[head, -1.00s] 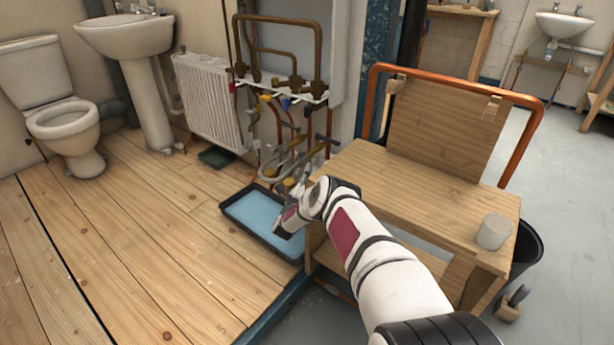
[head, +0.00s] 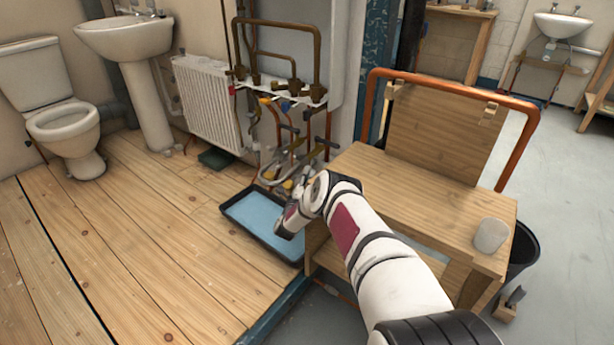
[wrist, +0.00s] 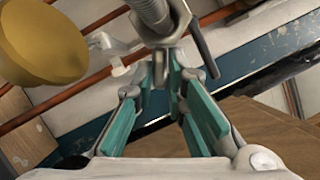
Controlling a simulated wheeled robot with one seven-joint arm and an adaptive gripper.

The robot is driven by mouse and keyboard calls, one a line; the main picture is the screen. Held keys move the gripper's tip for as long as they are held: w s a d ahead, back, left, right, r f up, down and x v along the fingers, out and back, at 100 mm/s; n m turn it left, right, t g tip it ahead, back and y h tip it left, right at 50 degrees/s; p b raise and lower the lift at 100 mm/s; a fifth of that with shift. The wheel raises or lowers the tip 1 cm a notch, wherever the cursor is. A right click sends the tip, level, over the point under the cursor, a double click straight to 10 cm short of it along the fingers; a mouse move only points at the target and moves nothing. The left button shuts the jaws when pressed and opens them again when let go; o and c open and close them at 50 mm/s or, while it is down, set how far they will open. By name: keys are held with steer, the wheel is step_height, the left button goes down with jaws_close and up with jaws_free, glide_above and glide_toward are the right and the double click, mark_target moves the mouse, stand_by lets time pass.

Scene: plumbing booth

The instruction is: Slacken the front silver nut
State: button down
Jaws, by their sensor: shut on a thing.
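In the wrist view a silver nut (wrist: 166,37) with a ribbed silver stem (wrist: 151,12) above it is at the top middle. My gripper (wrist: 168,68) has its teal-padded fingers closed together at the tips on this silver nut. The fingertips partly hide the nut. In the head view my gripper (head: 302,190) reaches into the low pipework beside the wooden bench, over the right edge of the blue tray. The nut is too small and too covered to make out there.
A brass-coloured round part (wrist: 42,45) is close on the left in the wrist view. Copper pipes and valves (head: 290,90) crowd above my gripper. The blue tray (head: 240,219) lies below. The floorboards (head: 130,240) are clear.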

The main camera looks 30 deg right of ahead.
steer(key=c, duration=1.6)
jaws_free()
steer(key=shift+c, duration=0.2)
